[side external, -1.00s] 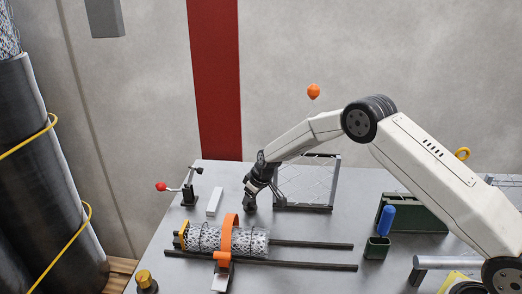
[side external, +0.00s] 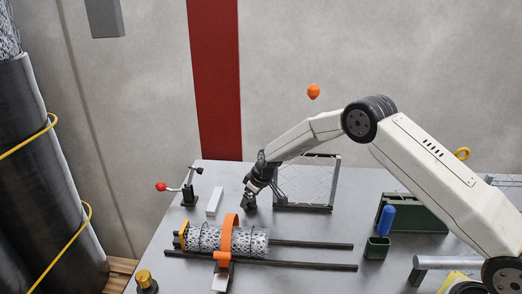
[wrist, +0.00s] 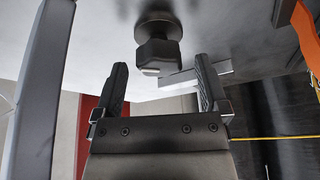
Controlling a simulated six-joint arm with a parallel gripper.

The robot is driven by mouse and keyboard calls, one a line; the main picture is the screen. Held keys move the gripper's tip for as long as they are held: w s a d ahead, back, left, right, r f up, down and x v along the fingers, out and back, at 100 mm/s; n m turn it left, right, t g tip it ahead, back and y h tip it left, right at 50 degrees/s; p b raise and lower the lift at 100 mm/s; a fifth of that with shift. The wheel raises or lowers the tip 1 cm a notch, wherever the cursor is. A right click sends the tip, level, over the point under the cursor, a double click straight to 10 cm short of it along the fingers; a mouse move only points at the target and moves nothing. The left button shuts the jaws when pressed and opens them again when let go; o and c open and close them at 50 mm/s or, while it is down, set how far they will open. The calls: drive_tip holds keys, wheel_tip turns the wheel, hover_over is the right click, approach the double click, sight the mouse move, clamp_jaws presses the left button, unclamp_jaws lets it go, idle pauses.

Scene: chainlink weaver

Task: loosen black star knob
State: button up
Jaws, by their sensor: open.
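The black knob (wrist: 158,50) stands on a round dark base on the grey table. In the wrist view it sits just beyond my fingertips, roughly centred between them, with a small pale patch on its end. My gripper (wrist: 161,75) is open, with one finger on each side of the gap and nothing held. I see no contact with the knob. In the side view my gripper (side external: 252,196) points down at the table, behind the mesh roll. There the knob and the dark fingers blend together, so their exact gap is unclear.
A mesh roll (side external: 203,239) with an orange clamp (side external: 228,234) lies on dark rails (side external: 310,265) in front. A framed mesh panel (side external: 318,208) stands close on the right. A pale bar (side external: 214,201) and red-knobbed crank (side external: 162,187) are on the left.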

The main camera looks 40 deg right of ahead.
drive_tip(key=shift+r, duration=0.15)
drive_tip(key=shift+v, duration=0.75)
wheel_tip(320, 180, up, 10)
drive_tip(key=s, duration=0.1)
drive_tip(key=shift+s+d, duration=0.2)
drive_tip(key=shift+s+a+f+m+h, duration=0.15)
drive_tip(key=shift+a+f+m+h, duration=0.4)
drive_tip(key=shift+m, duration=0.95)
drive_tip(key=shift+s+a+f+m+h, duration=0.15)
drive_tip(key=shift+f+m+h, duration=0.6)
drive_tip(key=shift+m, duration=0.75)
drive_tip(key=shift+s+a+f+m+h, duration=0.1)
drive_tip(key=shift+a+f+m+h, duration=0.35)
drive_tip(key=shift+f+m, duration=0.75)
drive_tip(key=shift+r+m, duration=0.3)
drive_tip(key=shift+r, duration=0.05)
drive_tip(key=shift+f, duration=0.15)
